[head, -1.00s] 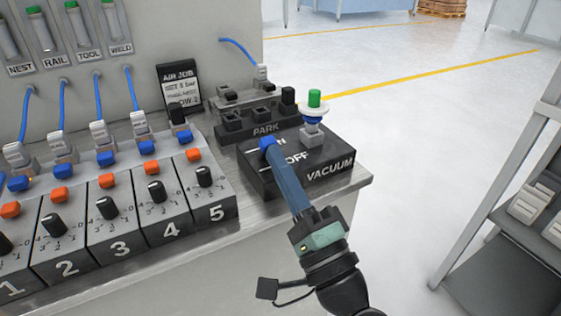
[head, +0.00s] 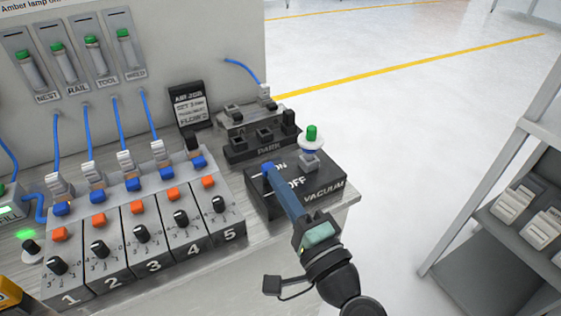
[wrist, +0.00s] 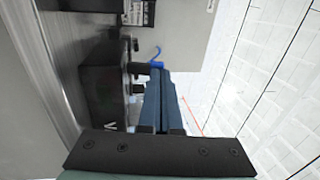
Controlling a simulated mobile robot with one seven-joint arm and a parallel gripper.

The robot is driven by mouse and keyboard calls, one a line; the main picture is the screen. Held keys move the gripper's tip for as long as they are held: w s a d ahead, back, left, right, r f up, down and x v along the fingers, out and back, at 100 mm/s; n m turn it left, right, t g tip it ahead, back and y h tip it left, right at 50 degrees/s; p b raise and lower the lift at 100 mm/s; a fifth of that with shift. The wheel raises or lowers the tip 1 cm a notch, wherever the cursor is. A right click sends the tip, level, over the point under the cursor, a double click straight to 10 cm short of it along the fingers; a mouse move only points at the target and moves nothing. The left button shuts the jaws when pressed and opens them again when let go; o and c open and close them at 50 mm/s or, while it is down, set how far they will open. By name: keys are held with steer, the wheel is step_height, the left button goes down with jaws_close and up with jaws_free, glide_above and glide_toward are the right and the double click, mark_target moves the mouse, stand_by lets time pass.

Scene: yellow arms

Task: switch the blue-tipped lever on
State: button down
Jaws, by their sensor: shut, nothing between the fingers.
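The black VACUUM box (head: 325,193) sits at the right end of the bench, with ON printed farther back and OFF nearer. The lever's blue tip (head: 267,166) shows at the box's left side, beside the ON mark. My gripper (head: 273,178) is shut and empty, its fingertips right at the blue tip; contact cannot be told. The fingers hide the lever's shaft and part of the lettering. In the wrist view the shut fingers (wrist: 158,85) reach toward a bright blue spot, the lever tip (wrist: 156,64), beside the dark box (wrist: 103,88).
A green-topped post (head: 311,135) stands at the box's back right. The PARK block (head: 265,147) is just behind. Numbered units with knobs and blue and orange buttons (head: 150,235) fill the bench to the left. A grey shelf (head: 500,220) stands right, across open floor.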

mark_target(274, 194)
steer(key=r+g+p, duration=0.1)
steer(key=p, duration=0.3)
steer(key=w+g+h+p, duration=0.1)
steer(key=p, duration=0.3)
steer(key=r+g+p, duration=0.1)
steer(key=p, duration=0.4)
steer(key=shift+w+a+r+g+h, duration=0.25)
steer(key=shift+a+r+g+h, duration=0.05)
steer(key=shift+a+h, duration=0.1)
steer(key=shift+f+b, duration=0.55)
steer(key=shift+f, duration=0.1)
steer(key=shift+r, duration=0.1)
